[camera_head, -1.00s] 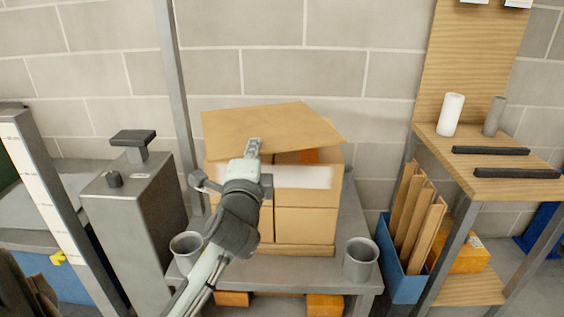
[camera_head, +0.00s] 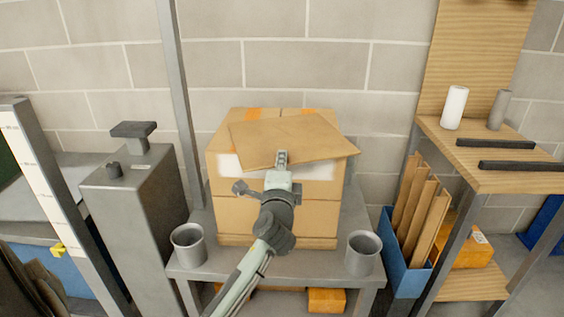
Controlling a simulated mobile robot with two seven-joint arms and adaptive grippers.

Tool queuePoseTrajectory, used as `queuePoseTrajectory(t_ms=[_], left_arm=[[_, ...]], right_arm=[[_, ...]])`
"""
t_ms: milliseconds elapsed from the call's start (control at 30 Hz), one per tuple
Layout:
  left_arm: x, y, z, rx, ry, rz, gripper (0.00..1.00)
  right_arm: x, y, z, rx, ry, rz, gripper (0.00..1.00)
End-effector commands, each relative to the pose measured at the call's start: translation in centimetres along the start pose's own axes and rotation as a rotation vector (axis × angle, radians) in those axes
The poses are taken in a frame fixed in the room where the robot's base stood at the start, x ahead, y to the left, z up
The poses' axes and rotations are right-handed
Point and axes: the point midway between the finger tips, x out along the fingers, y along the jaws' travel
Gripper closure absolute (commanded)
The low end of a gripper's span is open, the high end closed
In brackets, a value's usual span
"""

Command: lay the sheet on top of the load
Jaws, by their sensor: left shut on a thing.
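The brown cardboard sheet (camera_head: 290,138) is in my left gripper (camera_head: 282,160), which is shut on its near edge. The sheet lies over the top of the load (camera_head: 235,209), a stack of cardboard boxes with orange tape and a white label band. It is turned askew and sticks out past the load's right side. The load's back and left top show uncovered. I cannot tell whether the sheet touches the load's top or hovers just above it. My right gripper is not in view.
The load stands on a grey table (camera_head: 215,265) with a grey cup at left (camera_head: 188,245) and another at right (camera_head: 362,252). A grey cabinet (camera_head: 135,215) is left. A blue bin (camera_head: 402,265) with upright cardboard sheets and a wooden shelf (camera_head: 470,165) are right.

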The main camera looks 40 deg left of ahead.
Motion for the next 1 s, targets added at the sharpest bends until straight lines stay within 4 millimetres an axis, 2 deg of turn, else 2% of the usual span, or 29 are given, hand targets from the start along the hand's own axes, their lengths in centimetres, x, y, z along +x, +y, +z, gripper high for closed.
queuePoseTrajectory(t_ms=[233,267,400,767,867,1000], left_arm=[[0.0,0.2,0.0,-0.001,0.000,-0.002,1.00],[0.0,0.2,0.0,-0.001,0.000,0.000,0.91],[0.0,0.2,0.0,0.000,0.000,0.000,0.74],[0.0,-0.2,0.0,0.000,0.000,-0.001,0.74],[-1.2,0.1,-0.1,-0.002,0.002,0.002,0.74],[-4.1,0.2,-0.1,-0.003,0.002,0.003,0.74]], right_arm=[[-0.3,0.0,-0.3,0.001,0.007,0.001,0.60],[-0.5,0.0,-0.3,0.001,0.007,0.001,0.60],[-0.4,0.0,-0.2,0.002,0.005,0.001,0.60],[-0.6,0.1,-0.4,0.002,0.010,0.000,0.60],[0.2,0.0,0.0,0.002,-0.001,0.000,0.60],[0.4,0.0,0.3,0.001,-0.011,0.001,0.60]])
